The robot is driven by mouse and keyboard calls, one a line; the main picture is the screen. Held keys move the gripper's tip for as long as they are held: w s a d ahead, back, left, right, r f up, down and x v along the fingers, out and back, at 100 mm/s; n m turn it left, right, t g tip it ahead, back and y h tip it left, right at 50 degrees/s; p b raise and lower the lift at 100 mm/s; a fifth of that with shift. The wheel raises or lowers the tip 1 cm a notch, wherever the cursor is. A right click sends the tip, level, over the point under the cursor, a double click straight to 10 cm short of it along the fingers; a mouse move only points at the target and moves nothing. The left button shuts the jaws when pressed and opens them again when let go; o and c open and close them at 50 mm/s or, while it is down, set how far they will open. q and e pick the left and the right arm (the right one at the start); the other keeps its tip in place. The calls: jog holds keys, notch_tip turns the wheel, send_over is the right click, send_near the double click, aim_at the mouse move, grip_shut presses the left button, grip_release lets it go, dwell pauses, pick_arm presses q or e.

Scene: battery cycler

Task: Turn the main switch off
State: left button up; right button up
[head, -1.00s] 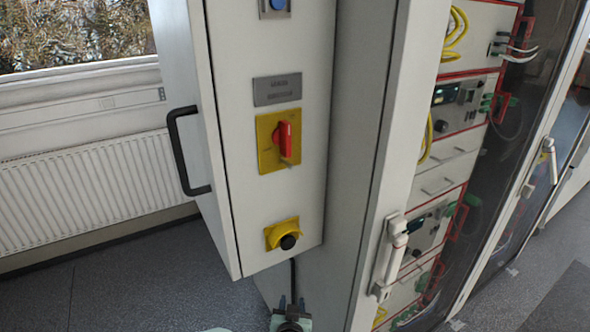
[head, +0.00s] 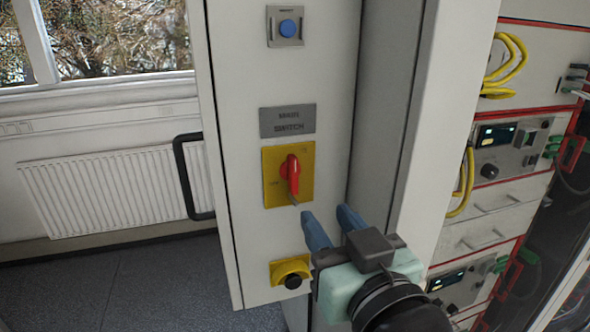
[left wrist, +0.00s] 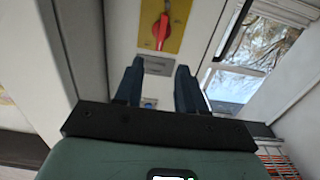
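The main switch is a red handle (head: 291,176) on a yellow plate (head: 270,190), below a grey label reading MAIN SWITCH (head: 288,121). The handle stands nearly upright in the head view. It also shows in the left wrist view as a red handle (left wrist: 161,31) beyond the fingers. My left gripper (head: 327,222) is open and empty, below and to the right of the switch, with its blue fingers apart and not visibly touching it. The fingers also show in the left wrist view (left wrist: 157,85). My right gripper is not in view.
A blue button (head: 287,28) is above the label. A yellow housing with a black knob (head: 291,274) is below the switch. A black door handle (head: 190,177) sticks out at the left. Instrument racks (head: 500,150) stand at the right.

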aim_at(295, 175)
pick_arm(q)
jog(key=p+x, duration=0.1)
jog(key=x, duration=1.2)
jog(key=shift+a+p, duration=0.15)
jog(key=shift+p, duration=0.2)
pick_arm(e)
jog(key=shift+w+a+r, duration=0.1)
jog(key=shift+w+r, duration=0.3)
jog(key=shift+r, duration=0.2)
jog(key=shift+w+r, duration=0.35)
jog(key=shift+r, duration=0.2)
pick_arm(q)
jog(key=shift+f, duration=0.1)
grip_shut()
